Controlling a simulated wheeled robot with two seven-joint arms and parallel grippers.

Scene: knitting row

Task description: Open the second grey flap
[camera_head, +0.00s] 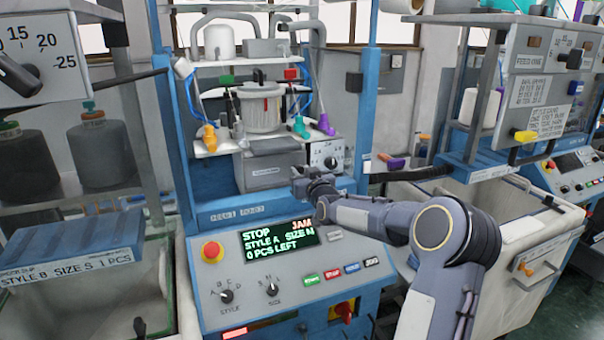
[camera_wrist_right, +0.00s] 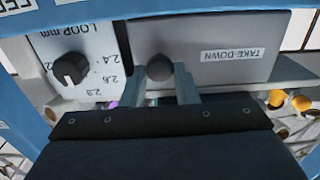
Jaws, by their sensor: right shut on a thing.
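The grey flap labelled TAKE-DOWN (camera_head: 262,172) is on the blue knitting machine, above its display. In the right wrist view this flap (camera_wrist_right: 230,50) fills the upper middle, with a round dark knob (camera_wrist_right: 159,67) near one end. My right gripper (camera_head: 303,180) reaches the machine front at the flap's right side. In the right wrist view my right gripper's fingers (camera_wrist_right: 167,82) are shut around the knob. I cannot tell whether the flap is ajar. My left gripper is out of view.
A LOOP dial panel (camera_head: 329,155) stands right beside the flap and shows close by in the wrist view (camera_wrist_right: 72,68). The display (camera_head: 279,239) reads STOP and JAM. A red stop button (camera_head: 211,251) is to its left. A pot (camera_head: 261,107) stands on the shelf above.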

